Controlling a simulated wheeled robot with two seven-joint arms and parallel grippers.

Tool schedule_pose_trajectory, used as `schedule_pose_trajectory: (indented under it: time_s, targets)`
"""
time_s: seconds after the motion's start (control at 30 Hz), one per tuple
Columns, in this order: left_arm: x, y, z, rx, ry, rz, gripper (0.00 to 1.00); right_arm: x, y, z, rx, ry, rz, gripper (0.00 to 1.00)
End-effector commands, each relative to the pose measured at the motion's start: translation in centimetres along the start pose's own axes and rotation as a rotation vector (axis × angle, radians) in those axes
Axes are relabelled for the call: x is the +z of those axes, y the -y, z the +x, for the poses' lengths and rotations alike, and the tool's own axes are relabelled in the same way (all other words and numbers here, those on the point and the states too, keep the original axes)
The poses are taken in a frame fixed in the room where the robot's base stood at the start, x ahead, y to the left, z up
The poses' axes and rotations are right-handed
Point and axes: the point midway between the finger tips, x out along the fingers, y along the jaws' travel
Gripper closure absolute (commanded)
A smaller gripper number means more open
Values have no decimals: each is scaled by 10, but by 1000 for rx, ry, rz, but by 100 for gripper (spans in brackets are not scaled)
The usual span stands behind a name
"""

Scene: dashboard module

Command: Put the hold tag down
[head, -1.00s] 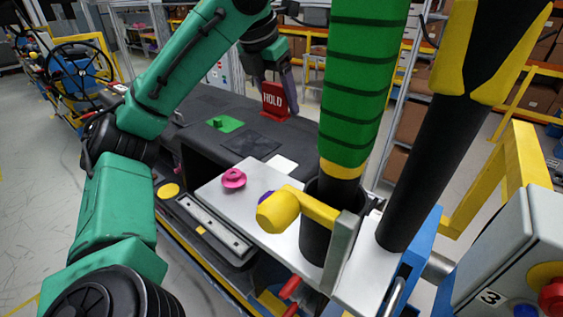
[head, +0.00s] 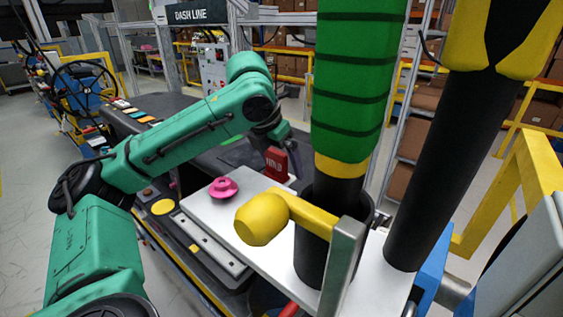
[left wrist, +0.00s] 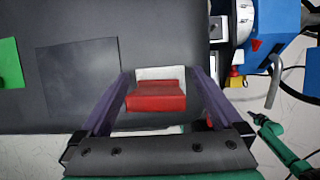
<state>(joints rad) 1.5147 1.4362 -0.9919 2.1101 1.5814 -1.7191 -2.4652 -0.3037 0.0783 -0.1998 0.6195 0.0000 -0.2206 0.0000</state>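The red hold tag (head: 275,163), marked HOLD, stands at the white patch (left wrist: 160,73) on the dark dashboard top, beyond the pale shelf. It also shows in the left wrist view (left wrist: 156,97), with white visible beyond it. My left gripper (head: 281,150) is down over the tag. In the left wrist view its two purple fingers (left wrist: 160,74) are spread on either side of the tag. A gap shows at the right finger; the left finger is very close to the tag. The tag's bottom edge is partly hidden. My right gripper is not in view.
A pink knob-like part (head: 223,188) sits on the pale shelf (head: 203,207). A yellow-handled holder (head: 262,222) and a large green banded column (head: 350,85) stand close on the right. A dark square (left wrist: 78,75) and green patch (left wrist: 10,62) lie beside the tag.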

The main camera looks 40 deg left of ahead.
Motion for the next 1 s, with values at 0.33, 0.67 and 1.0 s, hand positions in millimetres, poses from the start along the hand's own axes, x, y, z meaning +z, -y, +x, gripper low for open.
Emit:
schedule_pose_trajectory:
  time_s: [0.33,0.67,1.0]
  targets:
    - [2,0,-11,-1,3,0,1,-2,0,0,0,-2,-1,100]
    - [3,0,-99,-2,4,1,1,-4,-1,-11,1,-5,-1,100]
    - [1,0,-122,-1,-1,0,1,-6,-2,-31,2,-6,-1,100]
